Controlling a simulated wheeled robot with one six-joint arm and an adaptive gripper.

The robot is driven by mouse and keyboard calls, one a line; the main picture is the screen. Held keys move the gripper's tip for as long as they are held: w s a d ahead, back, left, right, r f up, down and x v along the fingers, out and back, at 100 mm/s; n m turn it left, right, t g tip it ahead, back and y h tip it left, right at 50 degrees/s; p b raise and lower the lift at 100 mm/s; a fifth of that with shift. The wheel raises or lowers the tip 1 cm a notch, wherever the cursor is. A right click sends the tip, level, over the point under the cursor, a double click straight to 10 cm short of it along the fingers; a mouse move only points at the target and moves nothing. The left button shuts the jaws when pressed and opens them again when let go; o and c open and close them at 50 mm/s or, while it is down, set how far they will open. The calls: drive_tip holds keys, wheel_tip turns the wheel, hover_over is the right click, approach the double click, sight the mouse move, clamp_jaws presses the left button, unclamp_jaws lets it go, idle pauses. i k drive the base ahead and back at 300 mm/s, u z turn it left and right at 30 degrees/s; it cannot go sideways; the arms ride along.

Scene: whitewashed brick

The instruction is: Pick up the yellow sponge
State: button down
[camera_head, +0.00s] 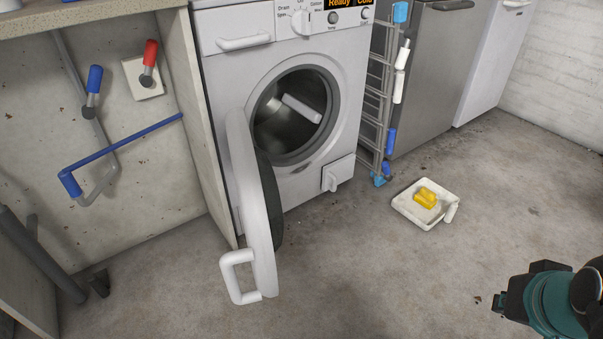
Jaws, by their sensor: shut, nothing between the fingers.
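The yellow sponge (426,197) lies in a shallow white square tray (411,213) on the concrete floor, right of the washing machine. Part of my arm, teal and black, shows at the lower right edge, apart from the tray and the sponge. The fingers of my gripper do not show in this view.
The washing machine (221,77) has its round door (256,220) swung open, jutting toward me with a white handle. A narrow wire rack (372,101) stands beside it, left of a grey cabinet (430,70). The floor (370,280) in front of the tray is clear.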

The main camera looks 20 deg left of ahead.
sight(426, 198)
drive_tip(key=z, duration=0.75)
drive_tip(key=i, duration=1.55)
drive_tip(key=u, duration=0.65)
drive_tip(key=i, duration=0.35)
drive_tip(key=u, duration=0.35)
